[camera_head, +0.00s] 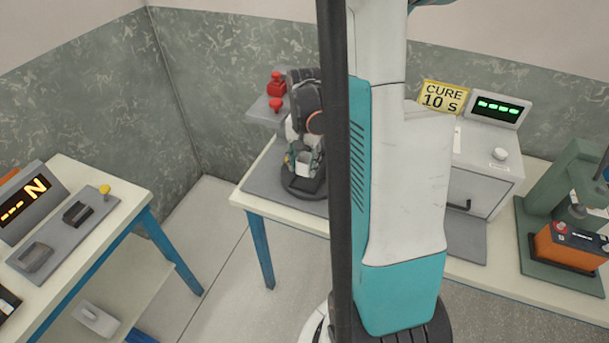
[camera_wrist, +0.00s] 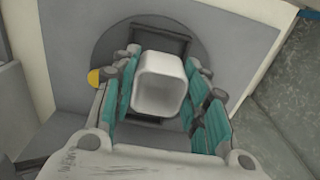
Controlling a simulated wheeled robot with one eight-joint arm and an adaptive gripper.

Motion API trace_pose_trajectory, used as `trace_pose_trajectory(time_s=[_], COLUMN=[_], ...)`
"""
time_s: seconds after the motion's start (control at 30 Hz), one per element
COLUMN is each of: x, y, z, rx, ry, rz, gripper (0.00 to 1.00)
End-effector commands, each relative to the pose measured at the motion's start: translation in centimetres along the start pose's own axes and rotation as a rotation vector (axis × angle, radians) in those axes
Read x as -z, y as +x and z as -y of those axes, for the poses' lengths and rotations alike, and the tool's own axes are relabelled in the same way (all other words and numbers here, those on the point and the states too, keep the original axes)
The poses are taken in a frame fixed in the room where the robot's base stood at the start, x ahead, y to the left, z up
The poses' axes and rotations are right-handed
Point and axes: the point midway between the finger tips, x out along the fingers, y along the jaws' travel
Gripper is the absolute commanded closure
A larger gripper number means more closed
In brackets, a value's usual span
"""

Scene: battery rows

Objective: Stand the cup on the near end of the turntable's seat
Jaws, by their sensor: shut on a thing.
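A white, square-mouthed cup (camera_wrist: 161,100) is between the teal fingers of my gripper (camera_wrist: 163,88) in the wrist view, and they are shut on it. I look into its open mouth. Behind it is the dark round turntable (camera_wrist: 108,48), with a darker rectangular seat (camera_wrist: 160,34) showing past the cup's top and below it. The cup hides the seat's middle. I cannot tell whether the cup's base touches the seat. In the head view my gripper (camera_head: 303,158) is low over the turntable (camera_head: 303,188), partly hidden by my arm.
A yellow knob (camera_wrist: 94,77) is at the turntable's left rim in the wrist view. In the head view, a red-topped fixture (camera_head: 276,85) stands behind the gripper. A cure box (camera_head: 485,160) and a green press (camera_head: 560,200) stand to the right. A separate table (camera_head: 125,190) is at left.

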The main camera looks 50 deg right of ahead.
Motion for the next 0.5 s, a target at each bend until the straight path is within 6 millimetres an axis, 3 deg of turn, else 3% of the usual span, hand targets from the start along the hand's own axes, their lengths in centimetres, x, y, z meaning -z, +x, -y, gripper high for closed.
trace_pose_trajectory(time_s=[0.3,0.5], x=[0.0,0.0], y=[3.9,4.3], z=[0.0,0.0], rx=[0.0,0.0], ry=[0.0,0.0], rz=[0.0,0.0], gripper=[0.78,0.78])
